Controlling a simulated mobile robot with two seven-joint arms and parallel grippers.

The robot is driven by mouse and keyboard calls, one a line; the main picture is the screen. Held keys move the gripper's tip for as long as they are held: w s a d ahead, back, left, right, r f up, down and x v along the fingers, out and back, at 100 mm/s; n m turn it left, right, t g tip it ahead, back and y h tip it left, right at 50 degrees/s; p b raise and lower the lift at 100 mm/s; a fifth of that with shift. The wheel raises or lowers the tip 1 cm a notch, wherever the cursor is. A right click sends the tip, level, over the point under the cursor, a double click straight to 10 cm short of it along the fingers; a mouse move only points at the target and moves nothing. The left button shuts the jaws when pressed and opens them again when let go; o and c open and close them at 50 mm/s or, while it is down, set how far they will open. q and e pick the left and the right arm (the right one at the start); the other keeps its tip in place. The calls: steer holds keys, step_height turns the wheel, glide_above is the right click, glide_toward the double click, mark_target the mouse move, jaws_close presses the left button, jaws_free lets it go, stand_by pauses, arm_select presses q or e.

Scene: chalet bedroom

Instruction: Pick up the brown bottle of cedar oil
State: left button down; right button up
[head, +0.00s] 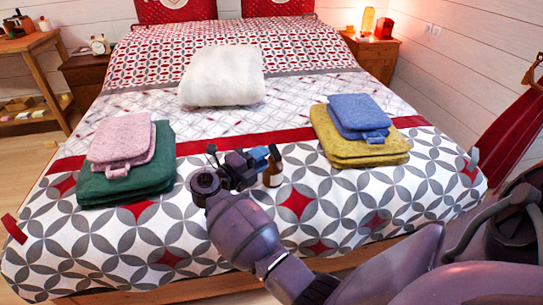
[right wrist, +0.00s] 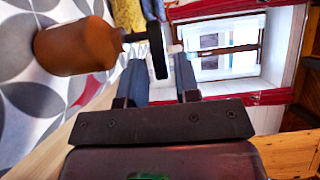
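My right gripper (head: 264,158) is beside the bottle's upper part. In the right wrist view its two fingers (right wrist: 162,72) are apart, with a visible gap between them. The collar appears at or just beyond this gap; I cannot tell whether a finger touches it. My left gripper is not in view.
Pink (head: 123,140) and green (head: 95,187) folded towels lie to the left. Blue (head: 358,112) and yellow (head: 345,150) ones lie to the right. The patterned bedspread (head: 340,210) is clear around the bottle's front.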

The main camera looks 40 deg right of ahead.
mark_target(274, 148)
steer(key=d, duration=0.3)
steer(key=d+b, duration=0.1)
steer(key=shift+w+d+f, duration=0.15)
steer(key=shift+d+f, duration=0.05)
steer(key=shift+f, duration=0.1)
steer(key=shift+d+r, duration=0.15)
steer(key=shift+d, duration=0.35)
steer(key=shift+c, duration=0.4)
jaws_close()
